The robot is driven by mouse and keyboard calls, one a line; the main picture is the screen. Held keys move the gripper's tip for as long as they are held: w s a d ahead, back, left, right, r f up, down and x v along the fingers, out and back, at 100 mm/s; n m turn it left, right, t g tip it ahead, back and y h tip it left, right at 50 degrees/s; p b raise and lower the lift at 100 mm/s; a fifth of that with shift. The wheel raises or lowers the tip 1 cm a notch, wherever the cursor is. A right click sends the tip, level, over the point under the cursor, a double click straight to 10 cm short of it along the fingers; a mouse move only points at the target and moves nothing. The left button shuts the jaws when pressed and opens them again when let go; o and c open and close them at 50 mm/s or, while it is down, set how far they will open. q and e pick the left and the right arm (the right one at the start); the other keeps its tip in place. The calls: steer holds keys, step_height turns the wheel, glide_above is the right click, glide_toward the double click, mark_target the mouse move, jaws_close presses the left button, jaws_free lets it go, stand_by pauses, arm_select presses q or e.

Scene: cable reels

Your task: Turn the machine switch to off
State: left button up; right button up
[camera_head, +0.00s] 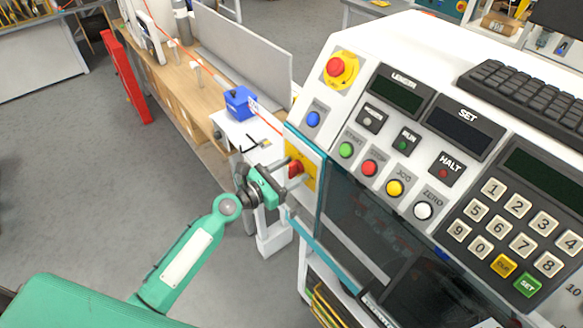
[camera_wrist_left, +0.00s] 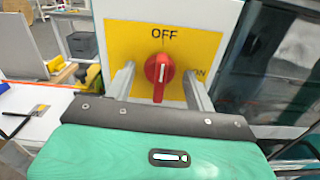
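The machine switch (camera_head: 294,168) is a red rotary knob on a yellow plate (camera_head: 308,178) on the machine's left side. In the left wrist view the knob (camera_wrist_left: 159,72) stands near upright, its white mark pointing up towards the word OFF, with its lower end slightly left. ON is at the right, partly hidden by a finger. My left gripper (camera_head: 280,178) is at the plate. In the wrist view its fingers (camera_wrist_left: 159,78) are open, one on each side of the knob, with gaps. My right gripper is not in view.
The white machine panel (camera_head: 318,95) with buttons and keypad lies right of the switch. A teal-edged glass door (camera_head: 345,215) is below it. A blue box (camera_head: 239,102) sits on a white surface behind my gripper.

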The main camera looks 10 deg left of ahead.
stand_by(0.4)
arm_select(q)
steer(key=b+v, duration=0.1)
steer(key=v, duration=0.7)
stand_by(0.5)
stand_by(0.3)
